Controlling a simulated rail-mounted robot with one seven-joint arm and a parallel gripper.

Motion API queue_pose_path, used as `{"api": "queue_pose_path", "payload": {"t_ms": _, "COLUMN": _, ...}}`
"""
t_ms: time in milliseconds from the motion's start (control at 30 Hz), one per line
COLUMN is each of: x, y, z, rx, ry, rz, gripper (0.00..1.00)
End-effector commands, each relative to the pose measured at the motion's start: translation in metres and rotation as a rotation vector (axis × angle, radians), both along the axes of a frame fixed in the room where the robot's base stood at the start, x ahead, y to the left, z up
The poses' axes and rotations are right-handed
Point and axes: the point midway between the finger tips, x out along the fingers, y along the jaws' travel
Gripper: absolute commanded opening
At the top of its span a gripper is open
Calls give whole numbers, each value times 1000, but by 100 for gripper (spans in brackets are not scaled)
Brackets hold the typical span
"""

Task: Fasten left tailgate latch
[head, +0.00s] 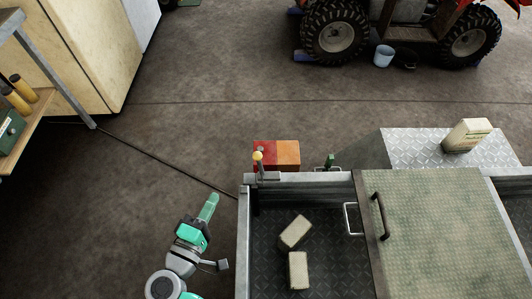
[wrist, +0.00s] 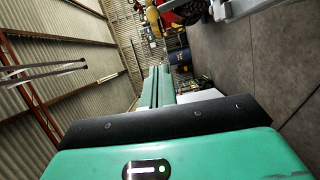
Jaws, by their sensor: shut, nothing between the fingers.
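A small green handle (head: 329,161) stands farther right along the same edge. I cannot tell which of these is the left tailgate latch, or whether it is fastened.
Two pale blocks (head: 295,232) lie on the trailer's bed. A green checker-plate lid (head: 430,225) with a dark handle covers its right part. A carton (head: 466,135) stands on a metal box (head: 405,147). A workbench (head: 60,75) is at upper left.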

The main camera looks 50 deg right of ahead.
Motion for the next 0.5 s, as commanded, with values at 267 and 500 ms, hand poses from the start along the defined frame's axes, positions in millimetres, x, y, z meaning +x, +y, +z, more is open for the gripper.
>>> {"api": "queue_pose_path", "payload": {"t_ms": 267, "x": -4, "y": 0, "z": -3, "rx": -31, "ry": 22, "rz": -10, "gripper": 0}}
{"api": "queue_pose_path", "payload": {"t_ms": 500, "x": 0, "y": -14, "z": -5, "rx": -30, "ry": 21, "rz": -13, "gripper": 0}}
